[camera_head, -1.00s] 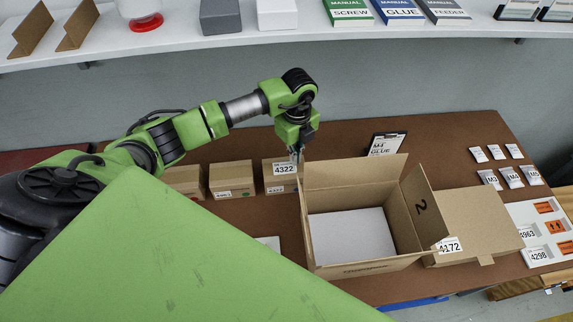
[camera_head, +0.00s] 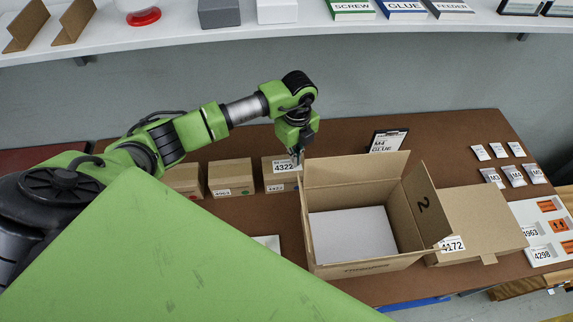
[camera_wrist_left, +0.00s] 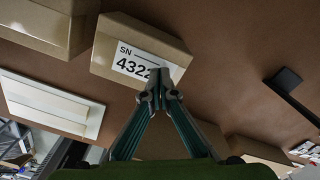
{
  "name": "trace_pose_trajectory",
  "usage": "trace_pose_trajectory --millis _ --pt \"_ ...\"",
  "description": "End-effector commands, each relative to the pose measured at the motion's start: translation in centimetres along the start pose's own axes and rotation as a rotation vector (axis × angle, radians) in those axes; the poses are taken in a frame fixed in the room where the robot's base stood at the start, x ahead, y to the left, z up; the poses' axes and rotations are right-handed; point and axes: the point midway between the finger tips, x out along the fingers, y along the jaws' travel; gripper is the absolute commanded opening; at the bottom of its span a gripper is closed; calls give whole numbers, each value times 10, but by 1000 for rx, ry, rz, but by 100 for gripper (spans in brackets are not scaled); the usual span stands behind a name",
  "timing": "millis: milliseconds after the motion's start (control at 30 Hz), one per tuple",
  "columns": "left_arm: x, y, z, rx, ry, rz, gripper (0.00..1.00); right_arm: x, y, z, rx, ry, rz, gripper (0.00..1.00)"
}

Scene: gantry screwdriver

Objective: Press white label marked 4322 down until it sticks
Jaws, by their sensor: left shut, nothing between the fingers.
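The white label marked 4322 (camera_head: 283,167) lies on a small brown carton (camera_head: 268,178), the rightmost of several in a row behind the open box. In the left wrist view the label (camera_wrist_left: 130,61) lies on the carton's face (camera_wrist_left: 112,36), reading "SN 4322". My left gripper (camera_head: 297,157) is shut and empty, pointing down at the label's right end. In the left wrist view its closed fingertips (camera_wrist_left: 157,76) cover the end of the last digit. Whether they touch the label I cannot tell. My right gripper is not in view.
A large open carton (camera_head: 318,240) stands right of and in front of the label. A closed carton marked 4172 (camera_head: 485,215) lies beside it. A white tray (camera_head: 540,257) of labels is at the right.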

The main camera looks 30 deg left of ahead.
Motion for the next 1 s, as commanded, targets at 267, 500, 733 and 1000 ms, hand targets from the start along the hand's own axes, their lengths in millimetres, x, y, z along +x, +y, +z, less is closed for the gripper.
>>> trace_pose_trajectory --millis 267,500,733,1000 --pt "4 0 0 0 0 0 0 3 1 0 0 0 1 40" --pt "5 0 0 0 0 1 0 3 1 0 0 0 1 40" --pt "-9 0 0 0 0 0 0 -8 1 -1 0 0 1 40" --pt "-37 0 0 -1 -1 -1 0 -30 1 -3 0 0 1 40"
